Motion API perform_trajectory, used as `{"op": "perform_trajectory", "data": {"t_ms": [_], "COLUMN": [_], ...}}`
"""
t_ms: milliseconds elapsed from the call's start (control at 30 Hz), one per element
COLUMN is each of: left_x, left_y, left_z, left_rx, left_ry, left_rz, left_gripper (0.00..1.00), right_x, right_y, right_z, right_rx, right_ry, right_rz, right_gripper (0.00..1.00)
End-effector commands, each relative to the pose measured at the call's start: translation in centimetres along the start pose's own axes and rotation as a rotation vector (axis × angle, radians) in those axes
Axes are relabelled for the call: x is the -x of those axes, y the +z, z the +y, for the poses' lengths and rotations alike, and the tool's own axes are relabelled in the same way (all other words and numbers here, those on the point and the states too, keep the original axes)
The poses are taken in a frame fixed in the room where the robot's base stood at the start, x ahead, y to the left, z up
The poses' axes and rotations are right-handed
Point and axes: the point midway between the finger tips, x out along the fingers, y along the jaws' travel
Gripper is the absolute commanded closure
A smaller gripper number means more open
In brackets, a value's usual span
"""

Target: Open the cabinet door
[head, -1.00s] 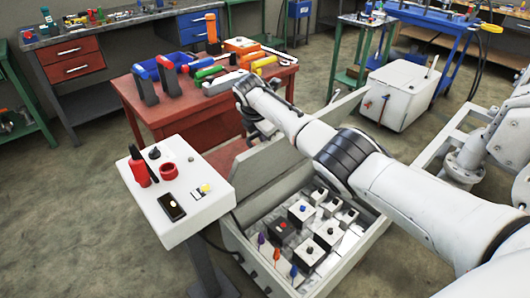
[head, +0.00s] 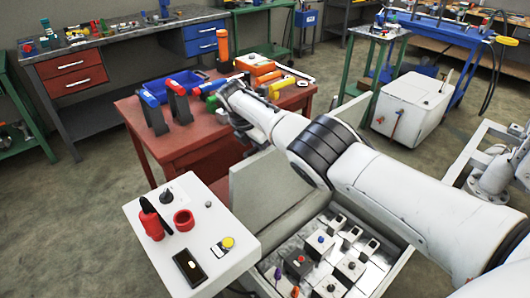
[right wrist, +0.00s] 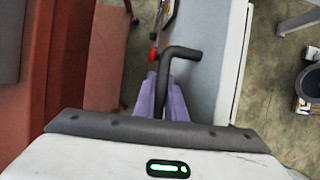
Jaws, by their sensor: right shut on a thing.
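The grey cabinet (head: 252,262) is open at the lower middle of the head view, with several buttons and switches inside. Its pale grey door (head: 268,190) stands open on the far left side, partly hidden by my right arm. The door also shows in the right wrist view (right wrist: 208,68). My right gripper (right wrist: 163,88) is shut on a black bent handle (right wrist: 182,52) beside the door, its purple-grey fingers around the handle's straight part. In the head view the handle is hidden by my arm. My left gripper is out of view.
A white control stand (head: 148,214) is close to the cabinet's left. A red table (head: 190,138) with several tools stands behind the door. A white box (head: 412,104) is at the back right. Open floor lies at left.

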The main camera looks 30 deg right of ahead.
Motion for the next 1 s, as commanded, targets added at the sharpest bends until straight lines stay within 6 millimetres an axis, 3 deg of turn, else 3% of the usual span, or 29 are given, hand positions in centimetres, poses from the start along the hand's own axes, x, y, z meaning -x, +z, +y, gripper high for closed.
{"op": "perform_trajectory", "data": {"t_ms": [100, 133, 167, 500, 700, 1000], "left_x": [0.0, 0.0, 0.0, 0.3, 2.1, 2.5], "left_y": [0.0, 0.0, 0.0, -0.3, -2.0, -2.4], "left_z": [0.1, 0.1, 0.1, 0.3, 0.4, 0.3], "left_rx": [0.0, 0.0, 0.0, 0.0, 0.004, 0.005], "left_ry": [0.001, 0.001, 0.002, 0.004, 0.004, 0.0], "left_rz": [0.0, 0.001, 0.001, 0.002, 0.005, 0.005], "left_gripper": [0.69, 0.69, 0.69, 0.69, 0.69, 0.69], "right_x": [-0.3, -0.3, -0.3, 0.3, 3.4, 8.4], "right_y": [-0.2, -0.2, -0.2, 0.0, 0.2, -0.1], "right_z": [-0.2, -0.2, -0.2, -0.1, -0.1, -0.1], "right_rx": [0.002, 0.002, 0.002, 0.001, 0.002, 0.001], "right_ry": [-0.006, -0.007, -0.007, -0.002, -0.002, -0.003], "right_rz": [0.001, 0.001, 0.001, 0.001, 0.001, 0.001], "right_gripper": [1.0, 0.86, 0.81, 0.81, 0.81, 0.81]}}
